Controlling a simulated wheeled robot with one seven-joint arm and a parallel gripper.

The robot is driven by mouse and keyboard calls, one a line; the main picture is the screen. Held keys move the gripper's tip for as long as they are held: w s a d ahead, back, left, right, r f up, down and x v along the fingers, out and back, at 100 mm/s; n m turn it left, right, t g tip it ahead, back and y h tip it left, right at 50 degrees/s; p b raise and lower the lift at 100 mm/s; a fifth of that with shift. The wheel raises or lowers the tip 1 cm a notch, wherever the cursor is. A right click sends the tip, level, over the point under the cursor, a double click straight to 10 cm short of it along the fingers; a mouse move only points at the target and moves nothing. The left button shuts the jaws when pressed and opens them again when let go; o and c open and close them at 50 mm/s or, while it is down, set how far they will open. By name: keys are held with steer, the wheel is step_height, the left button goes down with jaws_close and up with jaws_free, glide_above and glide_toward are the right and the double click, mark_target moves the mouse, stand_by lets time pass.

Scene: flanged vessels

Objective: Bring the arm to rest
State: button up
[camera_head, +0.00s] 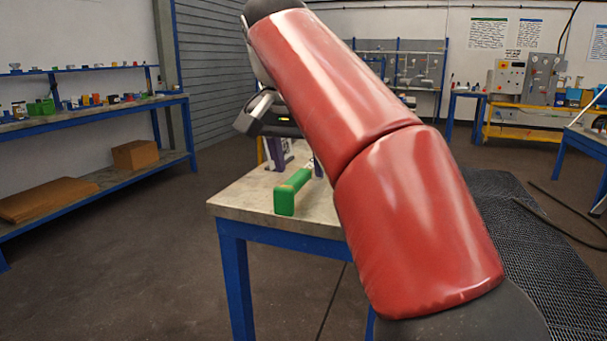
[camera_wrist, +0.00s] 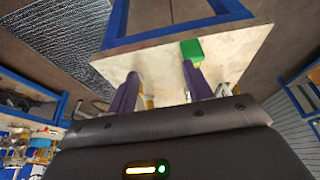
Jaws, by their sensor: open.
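My arm crosses the middle of the head view, with its red covers in front of much of the table. My gripper (camera_head: 277,162) shows left of the arm, with purple fingers pointing down over the far part of the table. In the wrist view my gripper (camera_wrist: 160,73) has its two purple fingers well apart, with nothing held between them. A green block (camera_head: 292,191) lies on the table near its left edge. In the wrist view the green block (camera_wrist: 192,50) shows beyond the right-hand fingertip; I cannot tell how far apart they are.
The table (camera_head: 235,200) has a pale top and blue legs. Small pale and yellow items near the fingers are partly hidden. A shelf (camera_head: 100,112) with small parts and cardboard boxes stands at left. A control panel (camera_head: 525,78) is at back right. Floor is open between shelf and table.

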steer(key=s+d+f+n+y, duration=0.1)
steer(key=s+d+f+n, duration=0.1)
steer(key=s+d+f, duration=0.75)
steer(key=s+d+f+n, duration=0.1)
steer(key=s+d+f, duration=0.2)
steer(key=f, duration=0.6)
steer(key=s+d+f+t, duration=0.1)
steer(key=s+d+f, duration=0.2)
steer(key=s+f, duration=0.5)
steer(key=shift+d+f+n, duration=0.35)
steer(key=shift+f+n, duration=0.05)
steer(key=shift+f, duration=0.15)
steer(key=shift+s, duration=0.1)
